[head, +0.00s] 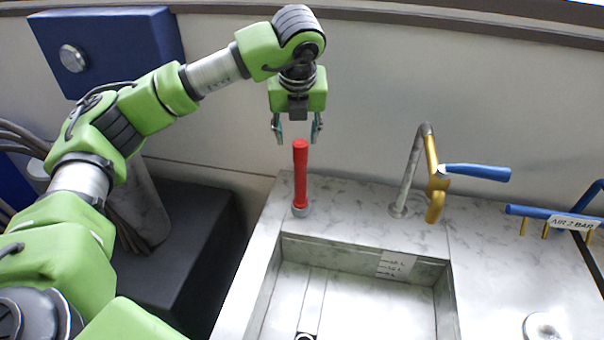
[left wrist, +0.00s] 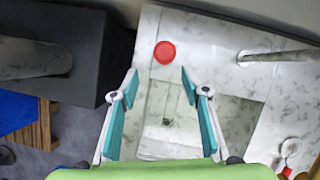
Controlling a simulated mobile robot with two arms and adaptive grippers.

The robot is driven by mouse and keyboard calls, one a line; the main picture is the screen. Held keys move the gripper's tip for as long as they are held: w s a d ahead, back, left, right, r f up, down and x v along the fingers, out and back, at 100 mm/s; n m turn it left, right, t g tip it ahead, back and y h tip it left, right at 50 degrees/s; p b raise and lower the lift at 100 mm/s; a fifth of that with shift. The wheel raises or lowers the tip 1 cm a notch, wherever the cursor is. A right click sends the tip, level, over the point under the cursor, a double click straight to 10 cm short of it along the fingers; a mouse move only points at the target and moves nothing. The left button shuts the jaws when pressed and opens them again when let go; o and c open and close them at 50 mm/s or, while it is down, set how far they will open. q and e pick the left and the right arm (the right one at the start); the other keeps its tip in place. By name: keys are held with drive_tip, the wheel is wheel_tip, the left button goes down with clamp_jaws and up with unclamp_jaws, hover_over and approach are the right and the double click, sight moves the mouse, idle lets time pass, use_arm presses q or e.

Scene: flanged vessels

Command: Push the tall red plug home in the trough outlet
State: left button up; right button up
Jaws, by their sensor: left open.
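The tall red plug (head: 300,172) stands upright in a small grey base on the marble counter, at its back left corner behind the trough. In the left wrist view its round red top (left wrist: 164,53) lies just beyond the fingertips. My left gripper (head: 297,138) points down, open and empty, at about the plug's top in the picture; I see no contact. The trough (head: 365,305) is in front of the plug. Its outlet (head: 305,337) is a dark ring cut by the bottom edge, and a dark spot on the trough floor in the left wrist view (left wrist: 166,122). My right gripper is not in view.
A curved tap (head: 407,170) with a blue-handled lever (head: 475,172) stands right of the plug. A blue-handled air valve (head: 540,212) is at the far right. A level scale label (head: 396,265) is on the trough's back wall. The wall rises close behind the counter.

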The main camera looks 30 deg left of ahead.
sight(300, 145)
use_arm(q)
drive_tip(key=x, duration=0.4)
drive_tip(key=shift+w+r+p, duration=0.1)
drive_tip(key=shift+w+p, duration=0.1)
drive_tip(key=shift+p, duration=0.15)
drive_tip(key=shift+w+f+p, duration=0.5)
drive_tip(key=shift+f+p, duration=0.2)
drive_tip(key=shift+p, duration=0.3)
drive_tip(key=p+x, duration=0.1)
drive_tip(key=x, duration=0.2)
drive_tip(key=shift+w+f, duration=0.15)
drive_tip(key=shift+w, duration=0.05)
drive_tip(key=shift+w+a+f, duration=0.1)
drive_tip(key=shift+f, duration=0.05)
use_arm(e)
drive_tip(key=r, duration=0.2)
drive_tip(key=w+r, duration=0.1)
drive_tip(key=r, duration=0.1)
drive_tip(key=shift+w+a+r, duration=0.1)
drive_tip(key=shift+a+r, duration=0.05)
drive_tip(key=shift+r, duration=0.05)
use_arm(q)
clamp_jaws()
